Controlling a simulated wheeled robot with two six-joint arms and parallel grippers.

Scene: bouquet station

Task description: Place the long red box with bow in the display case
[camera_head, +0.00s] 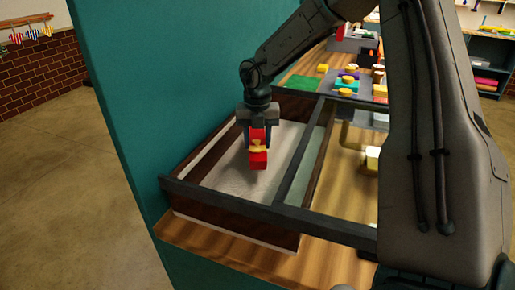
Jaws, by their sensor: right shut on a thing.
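The long red box with a yellow bow (258,161) hangs upright, long side vertical, from my right gripper (258,128). The gripper is shut on its upper part and points down. The display case (234,205) is a dark-framed wooden case with a pale floor. The box is over the left compartment of the case, inside its outline in the picture. I cannot tell whether its lower end touches the floor. My left gripper is not in view.
A dark bar (306,155) divides the case, and a dark front rail (265,212) crosses it. A teal wall (150,110) stands close on the left. Several small coloured items lie on the wooden counter (330,262) behind the case. My right arm hides much of the right side.

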